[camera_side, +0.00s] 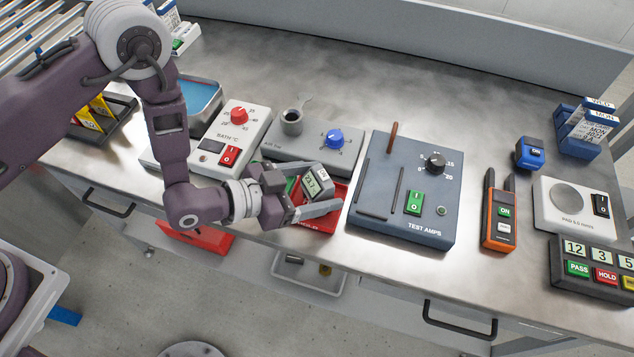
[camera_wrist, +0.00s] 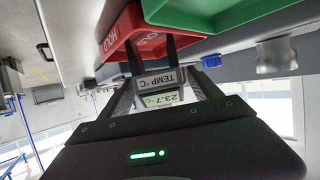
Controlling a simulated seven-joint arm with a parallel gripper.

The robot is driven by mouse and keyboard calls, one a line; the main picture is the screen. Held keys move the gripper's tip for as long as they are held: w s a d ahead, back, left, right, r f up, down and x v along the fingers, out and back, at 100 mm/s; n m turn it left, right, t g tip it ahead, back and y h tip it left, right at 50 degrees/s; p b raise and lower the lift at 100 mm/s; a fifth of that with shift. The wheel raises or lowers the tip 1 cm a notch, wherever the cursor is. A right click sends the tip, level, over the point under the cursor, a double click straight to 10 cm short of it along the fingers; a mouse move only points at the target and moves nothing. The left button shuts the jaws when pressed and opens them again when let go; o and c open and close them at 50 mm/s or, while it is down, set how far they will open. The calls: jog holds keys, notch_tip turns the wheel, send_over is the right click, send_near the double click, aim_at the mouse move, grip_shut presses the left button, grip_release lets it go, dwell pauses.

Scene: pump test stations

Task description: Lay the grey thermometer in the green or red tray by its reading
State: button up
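The grey thermometer (camera_side: 317,183) is tilted between the fingers of my gripper (camera_side: 322,198), above the red tray (camera_side: 328,222) near the bench's front edge. In the wrist view the thermometer (camera_wrist: 160,80) shows "TEMP °C" upside down, and its display reads 23.7 °C. My gripper looks shut on it, with a finger on each side. The red tray, marked HOLD, also shows in the wrist view (camera_wrist: 122,35). The green tray (camera_wrist: 215,14) lies beside it; in the side view it is mostly hidden behind my gripper.
The blue-grey TEST AMPS panel (camera_side: 420,228) stands close right of the red tray. Behind are the air station with a blue knob (camera_side: 335,139) and a dark cup (camera_side: 291,122). The bath station (camera_side: 228,135) is at left.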

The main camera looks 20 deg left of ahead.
aim_at(310, 186)
jog(key=shift+s+a+r, duration=0.15)
jog(key=shift+r, duration=0.05)
jog(key=v, duration=0.7)
jog(key=shift+r, duration=0.1)
